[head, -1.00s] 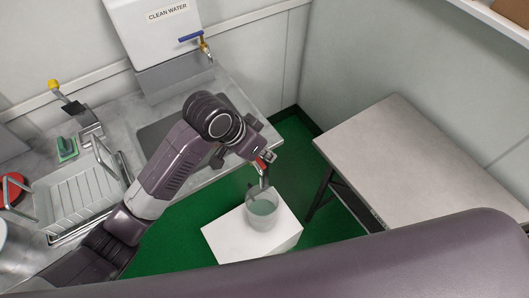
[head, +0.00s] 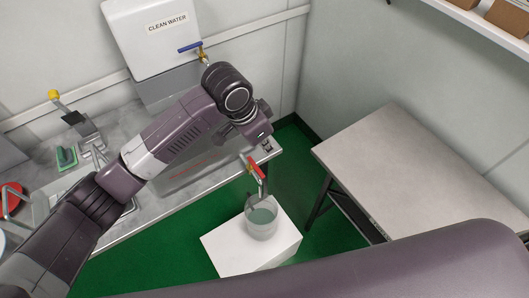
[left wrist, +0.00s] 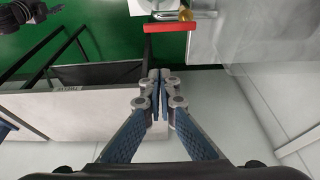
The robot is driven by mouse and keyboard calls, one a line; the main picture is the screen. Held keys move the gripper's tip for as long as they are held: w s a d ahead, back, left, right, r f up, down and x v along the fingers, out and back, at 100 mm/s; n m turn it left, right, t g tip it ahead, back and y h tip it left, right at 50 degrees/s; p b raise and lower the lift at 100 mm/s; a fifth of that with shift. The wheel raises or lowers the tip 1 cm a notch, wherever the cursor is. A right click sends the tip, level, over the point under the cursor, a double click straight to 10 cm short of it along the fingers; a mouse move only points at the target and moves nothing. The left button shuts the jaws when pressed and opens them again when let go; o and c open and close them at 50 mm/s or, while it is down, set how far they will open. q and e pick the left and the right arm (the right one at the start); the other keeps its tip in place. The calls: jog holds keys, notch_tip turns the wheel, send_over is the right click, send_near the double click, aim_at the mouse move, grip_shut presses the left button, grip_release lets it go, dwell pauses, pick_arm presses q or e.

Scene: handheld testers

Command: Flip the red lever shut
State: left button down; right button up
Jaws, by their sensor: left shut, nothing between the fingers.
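The red lever (head: 256,169) sits on a tap at the front edge of the sink counter, above a clear container (head: 261,219). In the left wrist view the red lever (left wrist: 170,25) lies crosswise near the top, running left from the brass tap body (left wrist: 186,14). My left gripper (head: 262,143) is just beyond the lever in the head view, its fingers mostly hidden by the wrist. In the left wrist view the left gripper (left wrist: 159,78) is shut and empty, with a gap to the lever. A dark shape at that view's upper left may be my right gripper (left wrist: 28,12); its fingers are unclear.
The container stands on a white box (head: 245,248) on the green floor. A bare grey table (head: 400,165) is at the right.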

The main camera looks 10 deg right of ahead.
aim_at(256, 170)
pick_arm(q)
notch_tip(256, 170, down, 8)
jog(key=a+p, duration=0.1)
jog(key=p, duration=0.2)
jog(key=shift+s+f, duration=0.15)
jog(key=shift+s, duration=0.1)
jog(key=shift+a, duration=0.15)
